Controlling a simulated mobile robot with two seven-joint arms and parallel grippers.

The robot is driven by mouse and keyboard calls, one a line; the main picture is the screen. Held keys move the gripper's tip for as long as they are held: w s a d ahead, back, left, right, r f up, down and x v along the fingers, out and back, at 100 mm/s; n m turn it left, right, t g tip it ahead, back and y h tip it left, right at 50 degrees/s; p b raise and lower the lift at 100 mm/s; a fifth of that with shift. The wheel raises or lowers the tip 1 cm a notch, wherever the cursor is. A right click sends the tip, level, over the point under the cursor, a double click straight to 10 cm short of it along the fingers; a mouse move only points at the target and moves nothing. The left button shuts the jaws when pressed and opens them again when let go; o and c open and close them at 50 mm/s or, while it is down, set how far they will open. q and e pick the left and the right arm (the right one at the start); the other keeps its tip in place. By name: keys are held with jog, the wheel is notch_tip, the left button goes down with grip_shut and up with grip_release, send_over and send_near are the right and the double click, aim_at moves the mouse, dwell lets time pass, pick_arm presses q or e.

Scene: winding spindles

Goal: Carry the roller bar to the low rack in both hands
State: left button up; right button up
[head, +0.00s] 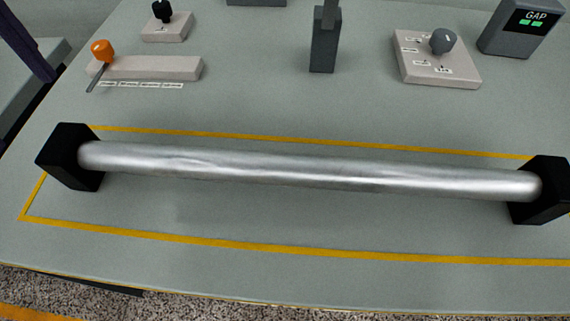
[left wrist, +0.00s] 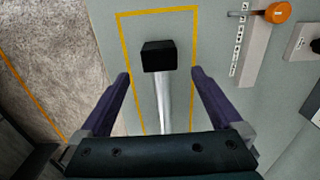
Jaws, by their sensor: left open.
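The roller bar (head: 310,168) is a long silver cylinder with a black block at each end. It lies across the grey table inside a yellow outlined rectangle. Its left end block (head: 67,158) and right end block (head: 543,190) both show in the head view. In the left wrist view the bar (left wrist: 163,100) runs away from me, with one black end block (left wrist: 158,56) at its far end. My left gripper (left wrist: 158,78) is open, its two purple fingers apart on either side of the bar, not touching it. My right gripper is not in view. The low rack is not recognisable in either view.
Behind the bar stand an orange-knob lever box (head: 150,68), a black-knob box (head: 167,26), a grey post (head: 324,45), a dial box (head: 436,62) and a GAP display (head: 520,28). The table's front edge borders a speckled floor (head: 60,292).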

aim_at(558, 176)
pick_arm(q)
notch_tip(558, 176, down, 10)
jog(key=shift+s+d+r, duration=0.1)
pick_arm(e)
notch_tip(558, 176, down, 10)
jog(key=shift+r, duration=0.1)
pick_arm(q)
grip_shut()
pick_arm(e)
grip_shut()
pick_arm(q)
jog(key=shift+r, duration=0.1)
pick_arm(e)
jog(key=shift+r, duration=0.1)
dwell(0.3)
